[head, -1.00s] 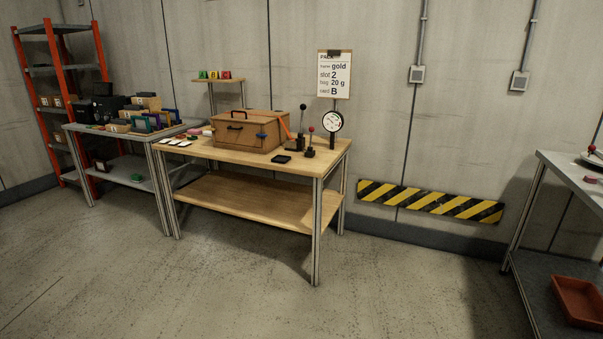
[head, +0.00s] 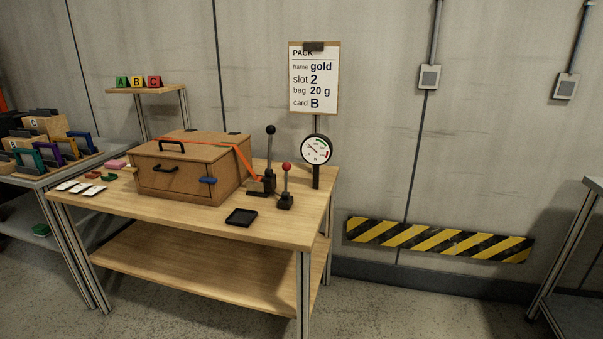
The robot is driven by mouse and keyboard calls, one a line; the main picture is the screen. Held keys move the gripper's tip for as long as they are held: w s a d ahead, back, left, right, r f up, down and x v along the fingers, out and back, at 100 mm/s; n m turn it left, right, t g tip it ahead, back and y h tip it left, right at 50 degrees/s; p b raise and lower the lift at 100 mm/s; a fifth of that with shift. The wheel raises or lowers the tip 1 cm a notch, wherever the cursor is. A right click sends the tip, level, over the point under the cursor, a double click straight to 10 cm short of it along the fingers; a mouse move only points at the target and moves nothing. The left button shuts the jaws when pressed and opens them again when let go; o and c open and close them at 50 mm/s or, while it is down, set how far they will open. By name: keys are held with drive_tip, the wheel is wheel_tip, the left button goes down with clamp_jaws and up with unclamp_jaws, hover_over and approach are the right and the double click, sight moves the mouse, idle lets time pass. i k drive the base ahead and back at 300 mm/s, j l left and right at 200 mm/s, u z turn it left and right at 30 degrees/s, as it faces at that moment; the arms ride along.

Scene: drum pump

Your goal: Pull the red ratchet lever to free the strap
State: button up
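The red-knobbed lever (head: 286,180) stands upright on a small black base on the wooden table, right of the brown box. A taller black-knobbed lever (head: 270,155) stands just behind and left of it. An orange strap (head: 240,160) runs over the box lid and down the box's right side to the base of the black-knobbed lever. The brown box (head: 165,190) is closed, with black handles and a blue latch-like piece on its front. My gripper is not in view.
A sign (head: 314,85) stands behind. A grey table (head: 18,182) is at left, another (head: 575,310) at right. Floor at front right is clear.

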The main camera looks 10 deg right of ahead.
sight(286, 167)
drive_tip(key=i+l, duration=0.1)
drive_tip(key=i, duration=0.3)
drive_tip(key=i+l+z, duration=0.2)
drive_tip(key=i+l, duration=1.55)
